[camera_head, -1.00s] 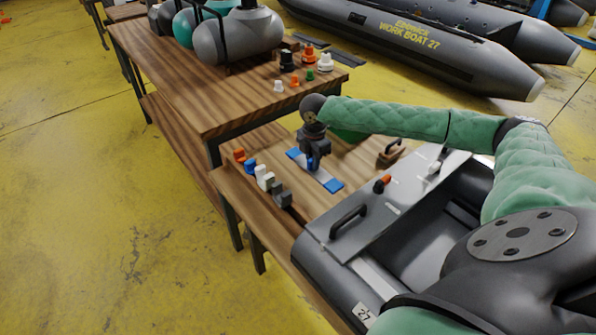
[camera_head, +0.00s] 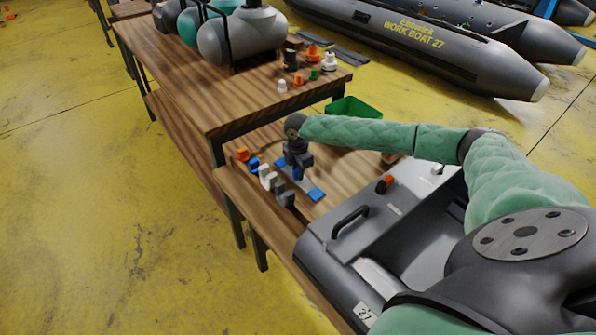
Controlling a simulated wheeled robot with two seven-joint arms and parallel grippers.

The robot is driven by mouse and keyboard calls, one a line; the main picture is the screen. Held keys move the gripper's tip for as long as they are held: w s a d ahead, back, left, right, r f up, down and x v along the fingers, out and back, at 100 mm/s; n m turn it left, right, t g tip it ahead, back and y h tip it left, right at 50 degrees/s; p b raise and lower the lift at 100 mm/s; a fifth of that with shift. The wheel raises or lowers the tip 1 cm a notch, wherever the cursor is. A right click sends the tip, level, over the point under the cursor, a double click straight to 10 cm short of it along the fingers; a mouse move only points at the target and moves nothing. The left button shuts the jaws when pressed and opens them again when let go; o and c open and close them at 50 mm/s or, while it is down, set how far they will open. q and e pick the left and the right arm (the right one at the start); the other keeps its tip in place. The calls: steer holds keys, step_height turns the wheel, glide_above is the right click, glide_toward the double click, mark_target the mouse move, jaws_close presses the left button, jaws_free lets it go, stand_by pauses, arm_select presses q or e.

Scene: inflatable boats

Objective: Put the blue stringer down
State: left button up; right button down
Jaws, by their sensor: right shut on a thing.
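The blue stringer (camera_head: 316,194) is a thin strip with blue ends and a pale middle, low over or on the lower wooden bench (camera_head: 232,188). Whether it touches the wood cannot be told. My right gripper (camera_head: 297,172) points down and is shut on the stringer near its middle, hiding part of it. The stringer lies just right of a row of small parts. My left gripper is not in view.
The row holds an orange part (camera_head: 242,154), a white part (camera_head: 268,179) and a grey part (camera_head: 285,197). A green tray (camera_head: 356,109) stands behind my arm. A grey boat (camera_head: 345,262) with a handled panel lies at the front right.

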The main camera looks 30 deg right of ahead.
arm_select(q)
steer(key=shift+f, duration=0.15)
arm_select(e)
steer(key=c, duration=1.4)
jaws_free()
steer(key=shift+f, duration=0.1)
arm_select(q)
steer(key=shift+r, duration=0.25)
arm_select(e)
steer(key=shift+o, duration=0.2)
